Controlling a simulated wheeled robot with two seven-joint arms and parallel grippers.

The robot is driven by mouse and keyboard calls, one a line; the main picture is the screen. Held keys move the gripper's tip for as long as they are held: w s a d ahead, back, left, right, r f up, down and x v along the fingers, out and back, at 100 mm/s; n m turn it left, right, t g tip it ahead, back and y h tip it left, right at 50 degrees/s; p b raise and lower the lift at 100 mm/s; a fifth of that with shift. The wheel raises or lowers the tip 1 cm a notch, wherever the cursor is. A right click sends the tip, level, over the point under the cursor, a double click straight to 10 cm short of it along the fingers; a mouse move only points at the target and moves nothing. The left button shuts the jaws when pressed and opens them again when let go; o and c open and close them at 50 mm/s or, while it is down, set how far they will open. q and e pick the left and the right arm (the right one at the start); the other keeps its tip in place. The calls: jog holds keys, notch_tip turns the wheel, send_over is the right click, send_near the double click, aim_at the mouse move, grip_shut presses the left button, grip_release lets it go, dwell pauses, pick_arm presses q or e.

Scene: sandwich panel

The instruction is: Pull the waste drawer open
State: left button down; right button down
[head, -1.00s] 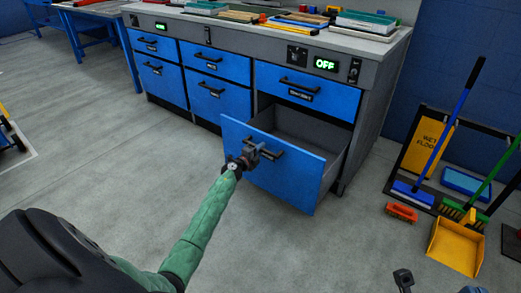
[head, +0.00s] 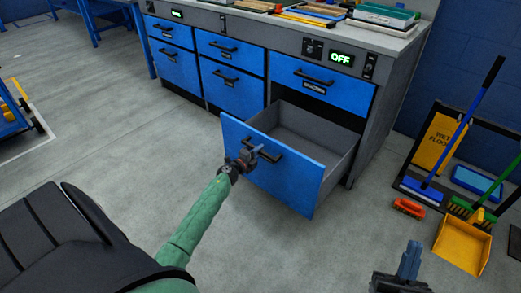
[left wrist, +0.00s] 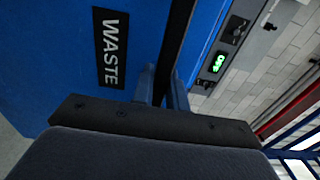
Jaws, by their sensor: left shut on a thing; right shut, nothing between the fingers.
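The waste drawer (head: 290,178) is the lower right drawer of the grey and blue cabinet. It stands pulled well out, and its grey inside shows behind the blue front. My left gripper (head: 254,155) is at the left part of its black bar handle (head: 270,155). In the left wrist view, the fingers (left wrist: 163,88) are shut on the dark handle (left wrist: 174,45), beside a black label reading WASTE (left wrist: 109,47). My right gripper (head: 411,262) is shut and empty at the bottom right of the head view, apart from the drawer.
Above the waste drawer is a shut blue drawer (head: 322,82) and a panel reading OFF (head: 341,59). At right stand a broom (head: 462,125), an orange brush (head: 409,208), a yellow dustpan (head: 462,243) and a wet floor sign (head: 437,140). The floor before the drawer is clear.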

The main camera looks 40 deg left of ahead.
pick_arm(q)
jog(key=shift+f, duration=0.1)
jog(key=c, duration=1.4)
grip_release()
pick_arm(e)
jog(key=shift+r, duration=0.1)
